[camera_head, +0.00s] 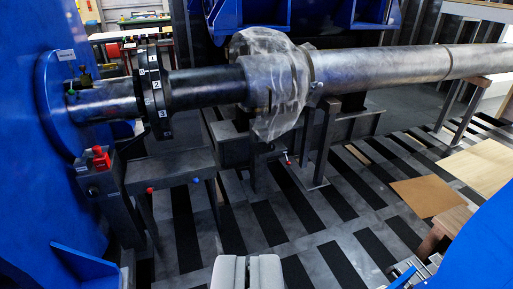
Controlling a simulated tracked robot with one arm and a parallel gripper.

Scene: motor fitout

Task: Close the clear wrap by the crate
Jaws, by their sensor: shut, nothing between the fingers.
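The clear wrap (272,82) is a milky, see-through film around the joint of the horizontal shaft, in the upper middle of the head camera view. It hangs down below the shaft with a ragged lower edge. Whether its seam is open or closed I cannot tell. My gripper (247,261) is at the bottom centre, its two pale grey fingers side by side and shut, with nothing held. It is apart from the wrap, nearer the camera. I cannot make out a crate for certain.
A dark numbered disc (152,92) sits on the shaft at the left, by a blue housing (30,150). A grey stand (165,175) with a red part (101,158) is below. The striped floor (300,225) is partly clear. Boards (430,195) lie at the right.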

